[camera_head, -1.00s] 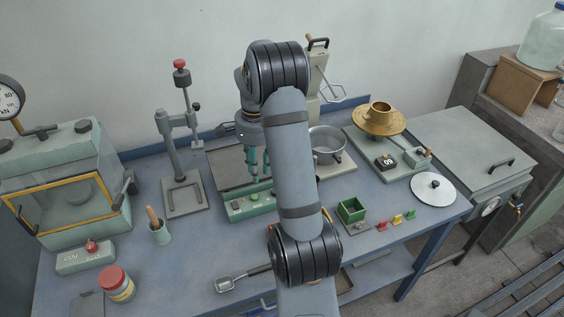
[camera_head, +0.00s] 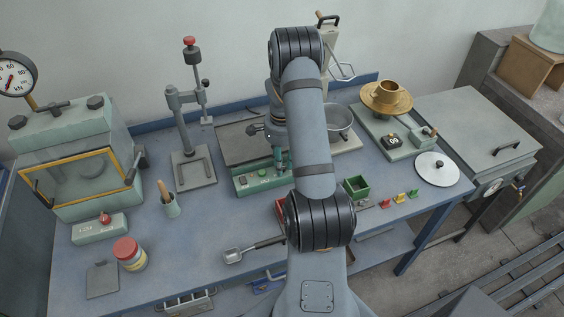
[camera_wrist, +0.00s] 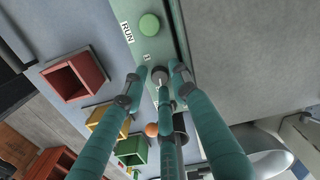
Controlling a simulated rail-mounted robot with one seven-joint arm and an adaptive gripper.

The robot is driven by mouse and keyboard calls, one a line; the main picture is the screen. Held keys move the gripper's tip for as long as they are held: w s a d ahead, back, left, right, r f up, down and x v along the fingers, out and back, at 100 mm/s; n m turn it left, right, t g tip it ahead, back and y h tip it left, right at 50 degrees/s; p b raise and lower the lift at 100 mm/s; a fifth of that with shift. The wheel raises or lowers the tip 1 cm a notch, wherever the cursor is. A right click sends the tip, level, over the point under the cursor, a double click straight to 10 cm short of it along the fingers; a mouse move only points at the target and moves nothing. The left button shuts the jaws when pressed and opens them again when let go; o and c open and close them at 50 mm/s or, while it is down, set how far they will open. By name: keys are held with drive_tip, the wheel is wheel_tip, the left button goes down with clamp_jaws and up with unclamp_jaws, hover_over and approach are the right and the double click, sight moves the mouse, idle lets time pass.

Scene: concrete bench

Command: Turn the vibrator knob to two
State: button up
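The vibrator is a long green control box (camera_head: 250,187) with green buttons, below a flat grey plate (camera_head: 243,140). In the wrist view its panel (camera_wrist: 170,35) shows a green button (camera_wrist: 149,25) beside the word RUN and a small grey knob (camera_wrist: 159,74). My gripper (camera_wrist: 159,77) has three teal fingers, spread apart with their tips around the knob. I cannot tell whether they touch it. The knob's number marks are mostly hidden. In the head view my gripper (camera_head: 281,163) is over the right part of the box, and my arm hides the knob.
A metal pan (camera_head: 339,122) stands right of my arm. A green open box (camera_head: 357,188) and small coloured pieces (camera_head: 399,197) lie at the front right. A scoop (camera_head: 234,255) lies at the front. A stand (camera_head: 193,165) is to the left.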

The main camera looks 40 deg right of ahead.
drive_tip(key=c, duration=0.3)
drive_tip(key=c, duration=0.4)
drive_tip(key=shift+n, duration=0.3)
drive_tip(key=n+b, duration=0.2)
drive_tip(key=n, duration=0.1)
drive_tip(key=shift+f, duration=0.1)
drive_tip(key=n+b, duration=0.1)
drive_tip(key=n, duration=0.4)
drive_tip(key=n+b, duration=0.1)
drive_tip(key=n, duration=0.4)
drive_tip(key=shift+n, duration=0.4)
drive_tip(key=n, duration=0.5)
drive_tip(key=shift+n, duration=0.3)
